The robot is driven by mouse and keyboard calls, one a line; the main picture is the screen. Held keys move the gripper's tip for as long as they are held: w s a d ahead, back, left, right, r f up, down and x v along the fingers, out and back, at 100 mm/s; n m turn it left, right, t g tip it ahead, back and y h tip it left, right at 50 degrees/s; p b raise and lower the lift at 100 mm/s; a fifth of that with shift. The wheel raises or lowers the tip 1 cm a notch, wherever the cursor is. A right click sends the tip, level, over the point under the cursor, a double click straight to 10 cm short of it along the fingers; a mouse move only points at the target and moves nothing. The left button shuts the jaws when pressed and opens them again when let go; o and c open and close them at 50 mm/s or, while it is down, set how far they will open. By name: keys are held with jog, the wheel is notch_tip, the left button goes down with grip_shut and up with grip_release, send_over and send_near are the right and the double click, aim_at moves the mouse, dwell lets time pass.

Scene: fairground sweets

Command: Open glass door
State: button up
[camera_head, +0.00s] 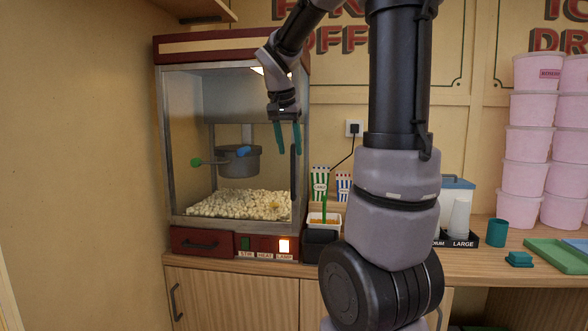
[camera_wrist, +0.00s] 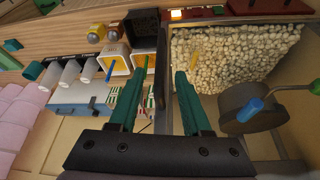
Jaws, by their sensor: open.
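The popcorn machine (camera_head: 235,45) has a glass door (camera_head: 190,130) across its front; it looks shut, with popcorn and a kettle visible behind it. A dark vertical handle (camera_head: 293,178) runs along the door's right side. My gripper (camera_head: 288,150) is in front of the door's right part, fingers pointing down in the head view, near the handle's upper end. Its teal fingers are apart and I see nothing held. In the wrist view, my gripper (camera_wrist: 162,68) has the machine's dark edge showing between its fingers. I cannot tell whether either finger touches the handle.
Pink tub stacks (camera_head: 526,140), a teal cup (camera_head: 497,233) and a green tray (camera_head: 556,254) stand further right. A wall (camera_head: 75,160) is close on the left.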

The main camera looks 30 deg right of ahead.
aim_at(292, 161)
jog(key=x, duration=0.7)
jog(key=shift+f, duration=0.1)
grip_shut()
dwell(1.2)
